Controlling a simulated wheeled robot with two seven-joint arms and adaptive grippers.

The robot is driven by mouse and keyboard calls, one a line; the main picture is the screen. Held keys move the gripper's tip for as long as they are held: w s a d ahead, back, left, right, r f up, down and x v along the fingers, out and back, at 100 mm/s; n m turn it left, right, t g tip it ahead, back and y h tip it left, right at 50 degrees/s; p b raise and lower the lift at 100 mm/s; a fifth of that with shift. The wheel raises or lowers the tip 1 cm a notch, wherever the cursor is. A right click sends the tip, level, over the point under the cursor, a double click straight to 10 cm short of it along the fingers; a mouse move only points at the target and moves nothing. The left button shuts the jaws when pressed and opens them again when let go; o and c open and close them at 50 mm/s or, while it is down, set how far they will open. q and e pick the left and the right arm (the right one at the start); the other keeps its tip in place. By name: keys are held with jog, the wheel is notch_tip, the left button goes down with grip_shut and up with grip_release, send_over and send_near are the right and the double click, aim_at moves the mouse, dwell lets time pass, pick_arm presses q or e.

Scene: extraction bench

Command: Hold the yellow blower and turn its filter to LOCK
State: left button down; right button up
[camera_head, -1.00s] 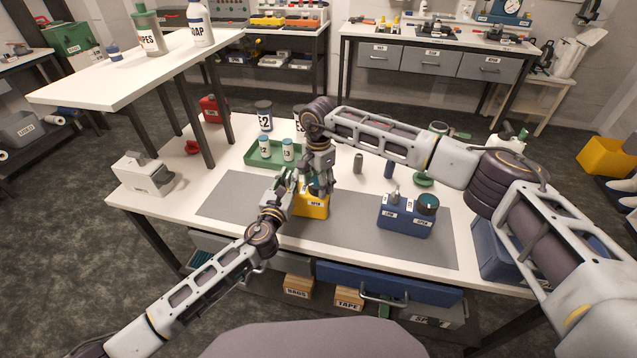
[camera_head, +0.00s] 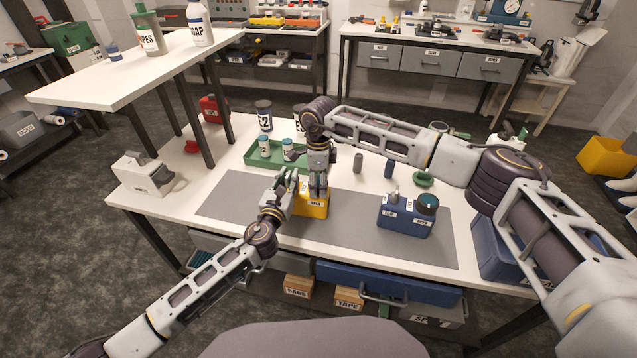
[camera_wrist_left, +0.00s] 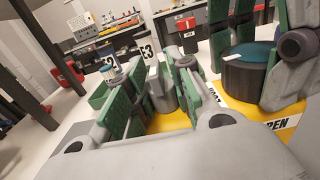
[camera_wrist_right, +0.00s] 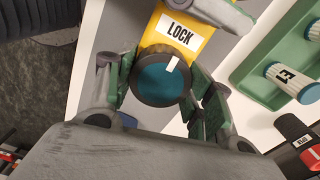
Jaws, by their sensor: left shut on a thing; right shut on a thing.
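The yellow blower (camera_head: 312,205) stands on the grey mat, mostly hidden by my grippers in the head view. My left gripper (camera_wrist_left: 160,90) is shut on the blower's grey post (camera_wrist_left: 161,92). My right gripper (camera_wrist_right: 160,90) comes from above and is shut around the blower's filter (camera_wrist_right: 160,82), a dark round cap with a teal top. In the right wrist view the white mark on the cap points toward the LOCK label (camera_wrist_right: 180,30). The OPEN label (camera_wrist_left: 277,123) is partly visible in the left wrist view.
A blue blower-like unit (camera_head: 405,221) stands to the right on the mat (camera_head: 240,200). A green tray (camera_head: 255,163) with cartridges lies behind the grippers. A white device (camera_head: 145,175) is at the left.

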aim_at(319, 182)
jog(key=shift+m, duration=0.3)
jog(key=o, duration=0.8)
jog(key=shift+c, duration=0.2)
notch_tip(319, 182, up, 12)
dwell(0.5)
pick_arm(q)
jog(key=c, duration=1.2)
grip_release()
jog(key=shift+o, duration=0.2)
